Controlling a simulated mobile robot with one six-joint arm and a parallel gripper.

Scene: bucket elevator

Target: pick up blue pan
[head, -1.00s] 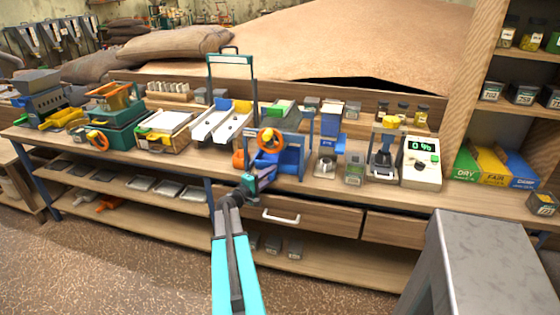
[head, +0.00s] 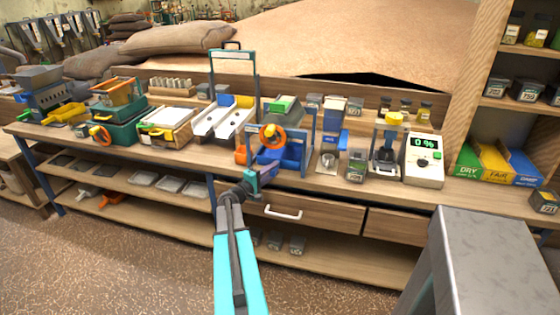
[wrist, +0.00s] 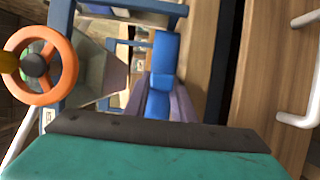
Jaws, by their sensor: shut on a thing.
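The blue pan (wrist: 164,58) shows in the wrist view as a bright blue piece between the purple fingers of my gripper (wrist: 160,100). My gripper is shut on it. In the head view, my gripper (head: 265,176) is at the front of the blue-framed bucket elevator, just below its orange handwheel (head: 272,137). The fingers and the elevator's frame hide part of the pan there. I cannot tell whether the pan is clear of the bench.
The orange handwheel (wrist: 40,65) and blue frame bars are close to my gripper in the wrist view. A white drawer handle (head: 283,213) is below. A scale with a green display (head: 424,143) stands to the right. A grey block (head: 485,250) fills the right foreground.

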